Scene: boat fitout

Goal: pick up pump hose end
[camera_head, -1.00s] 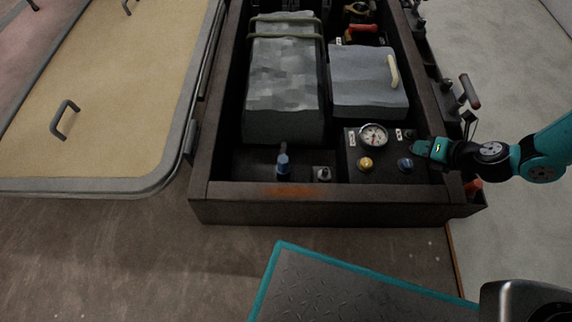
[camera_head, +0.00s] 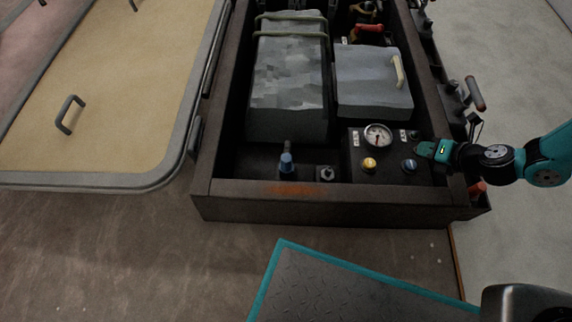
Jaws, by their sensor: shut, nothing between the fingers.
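A short upright fitting with a blue end (camera_head: 287,163) stands on the floor of the open dark box, front left; it may be the pump hose end, but I cannot tell for sure. A smaller grey fitting (camera_head: 325,174) is to its right. My gripper (camera_head: 424,149) is shut and empty. It reaches in from the right over the box's right wall, beside the gauge panel and well to the right of the blue-ended fitting. Its fingertips are small in view.
The dark box (camera_head: 330,206) has raised walls. Inside are a strapped grey block (camera_head: 288,85), a grey case with a handle (camera_head: 372,85), and a panel with a gauge (camera_head: 378,135), a yellow knob (camera_head: 370,164) and a blue knob (camera_head: 409,165). A tan hatch lid (camera_head: 110,90) lies left.

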